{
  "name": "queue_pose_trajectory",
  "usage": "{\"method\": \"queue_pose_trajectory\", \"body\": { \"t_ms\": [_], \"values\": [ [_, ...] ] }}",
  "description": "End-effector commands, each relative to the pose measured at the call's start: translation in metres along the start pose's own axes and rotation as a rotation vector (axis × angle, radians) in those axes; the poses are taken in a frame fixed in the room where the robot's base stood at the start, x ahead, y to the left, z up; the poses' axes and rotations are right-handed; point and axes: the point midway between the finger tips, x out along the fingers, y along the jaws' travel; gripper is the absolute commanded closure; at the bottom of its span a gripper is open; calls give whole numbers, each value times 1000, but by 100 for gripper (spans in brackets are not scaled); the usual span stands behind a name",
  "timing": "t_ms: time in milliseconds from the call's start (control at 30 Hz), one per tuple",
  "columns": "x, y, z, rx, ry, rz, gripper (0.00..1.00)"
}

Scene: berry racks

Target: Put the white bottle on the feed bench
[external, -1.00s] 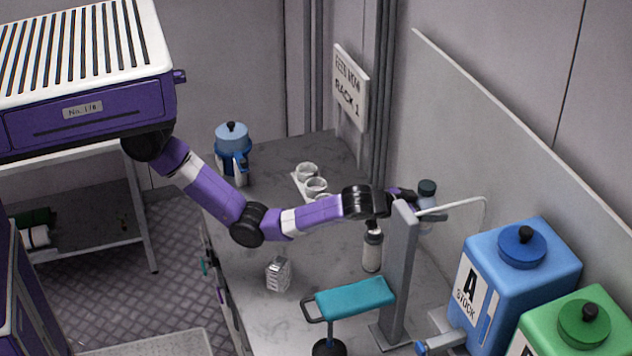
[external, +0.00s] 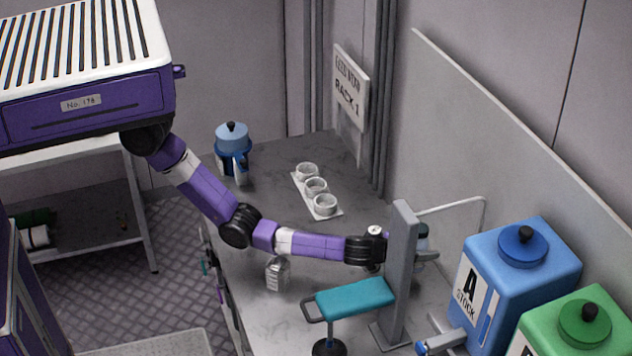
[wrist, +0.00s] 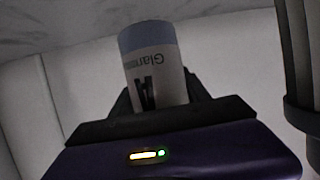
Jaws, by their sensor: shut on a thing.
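My gripper (external: 424,254) is behind the grey post in the external view, partly hidden. A second, pale bottle with a dark collar (wrist: 296,55) shows at the right edge of the wrist view. In the external view my wrist mostly hides it. The grey bench top (external: 275,205) lies below; I cannot tell whether the held bottle touches it.
The grey post (external: 402,275) and teal-topped stand (external: 355,299) are close to my gripper. A blue tank (external: 520,275) and green tank (external: 580,330) stand at right. A cup holder (external: 334,212), blue jug (external: 232,150) and small clear container (external: 277,273) are on the bench.

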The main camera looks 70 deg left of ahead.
Motion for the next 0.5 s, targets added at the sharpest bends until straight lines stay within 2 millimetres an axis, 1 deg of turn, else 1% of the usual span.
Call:
{"method": "queue_pose_trajectory", "body": {
  "t_ms": [67,200,300,500],
  "values": [
    [2,0,4,0,2,1,100],
    [9,0,22,2,0,0,100],
    [14,0,32,0,0,0,100],
    [15,0,36,-1,2,2,100]
  ]
}}
